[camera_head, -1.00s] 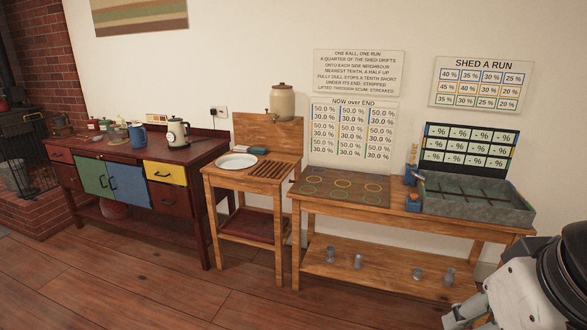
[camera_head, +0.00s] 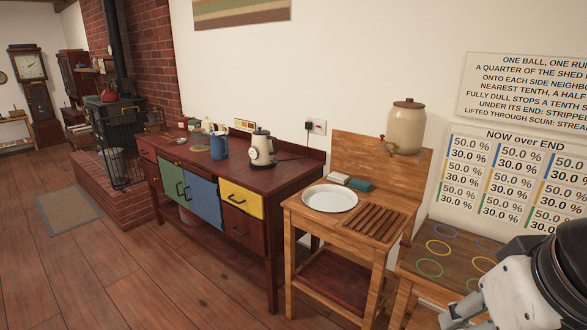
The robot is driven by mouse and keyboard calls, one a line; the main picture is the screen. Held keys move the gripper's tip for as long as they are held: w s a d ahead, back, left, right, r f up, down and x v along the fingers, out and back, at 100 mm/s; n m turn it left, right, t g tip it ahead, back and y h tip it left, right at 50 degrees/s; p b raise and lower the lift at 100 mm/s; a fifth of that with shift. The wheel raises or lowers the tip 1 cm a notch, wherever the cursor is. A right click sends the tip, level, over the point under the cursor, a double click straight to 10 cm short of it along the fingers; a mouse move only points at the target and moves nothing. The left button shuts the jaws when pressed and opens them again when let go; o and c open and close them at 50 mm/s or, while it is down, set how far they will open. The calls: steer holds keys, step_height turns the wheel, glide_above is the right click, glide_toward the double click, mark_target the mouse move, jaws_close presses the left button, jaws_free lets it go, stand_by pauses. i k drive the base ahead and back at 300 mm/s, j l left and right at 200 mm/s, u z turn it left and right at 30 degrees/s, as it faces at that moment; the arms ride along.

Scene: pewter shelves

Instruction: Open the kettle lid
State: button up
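The kettle (camera_head: 262,149) is cream with a dark handle and a round dial on its front. It stands upright on the right part of the dark red sideboard (camera_head: 290,165), near the wall. Its lid (camera_head: 261,131) looks seated on top, though it is small at this distance. My gripper (camera_head: 466,318) shows only in part at the lower right edge, below my arm. It is far from the kettle, and its fingers are not clear enough to tell open from shut.
A wooden washstand (camera_head: 341,217) with a white basin (camera_head: 330,198) and a stoneware urn (camera_head: 406,126) stands right of the sideboard. A blue jug (camera_head: 219,146) is left of the kettle. A brick hearth (camera_head: 125,205) is at the left. The floor (camera_head: 170,285) before the sideboard is clear.

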mark_target(259, 132)
steer(key=i+j+u, duration=0.15)
steer(key=i+u, duration=0.75)
steer(key=i+l+u, duration=0.1)
steer(key=i+u, duration=0.35)
steer(key=i+z, duration=0.2)
steer(key=i, duration=0.3)
steer(key=i+j+z, duration=0.25)
steer(key=i, duration=0.25)
steer(key=i+z, duration=0.45)
steer(key=i+j+z, duration=0.1)
steer(key=i+z, duration=0.4)
